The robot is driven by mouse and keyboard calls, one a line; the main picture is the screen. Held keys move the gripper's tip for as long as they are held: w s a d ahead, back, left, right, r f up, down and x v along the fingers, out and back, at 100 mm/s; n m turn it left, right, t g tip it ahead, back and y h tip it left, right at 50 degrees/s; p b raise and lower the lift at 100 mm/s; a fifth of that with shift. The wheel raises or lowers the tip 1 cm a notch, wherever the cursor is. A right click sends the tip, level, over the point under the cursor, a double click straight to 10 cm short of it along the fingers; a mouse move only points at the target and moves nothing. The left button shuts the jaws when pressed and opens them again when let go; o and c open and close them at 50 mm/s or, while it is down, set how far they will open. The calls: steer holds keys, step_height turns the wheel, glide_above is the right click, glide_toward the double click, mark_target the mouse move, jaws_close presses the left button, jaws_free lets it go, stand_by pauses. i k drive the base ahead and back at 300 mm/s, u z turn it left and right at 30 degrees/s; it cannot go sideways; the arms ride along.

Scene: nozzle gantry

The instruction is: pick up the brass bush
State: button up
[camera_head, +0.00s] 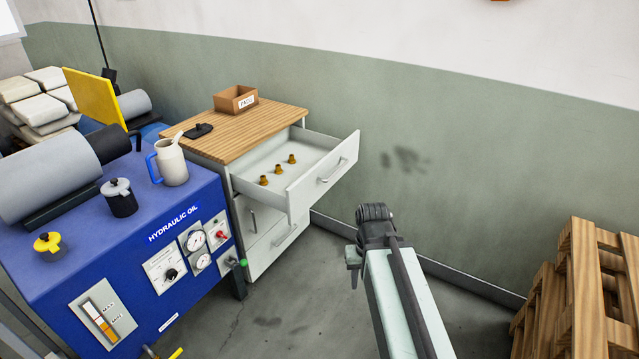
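Several small brass-coloured parts stand in a diagonal row in the open top drawer (318,190) of a white cabinet. The nearest brass bush (264,181) is at the left, a second brass piece (278,169) is in the middle, and a third brass piece (291,159) is farthest back. They are too small to tell apart in detail. The dark end of my arm with my gripper (372,228) is right of the drawer, well apart from the brass pieces. Its fingers cannot be made out, and I see nothing held.
The cabinet's wooden top (235,131) carries an open box (236,100) and a small black object (198,131). A blue hydraulic unit (130,235) with a jug (172,164) stands at left. Wooden pallets (590,290) stand at right. Grey floor between is clear.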

mark_target(278, 170)
steer(key=u, duration=0.65)
steer(key=i, duration=1.15)
steer(key=u, duration=0.5)
steer(key=k, duration=0.3)
steer(key=u, duration=0.2)
steer(key=i, duration=0.5)
steer(key=z, duration=0.05)
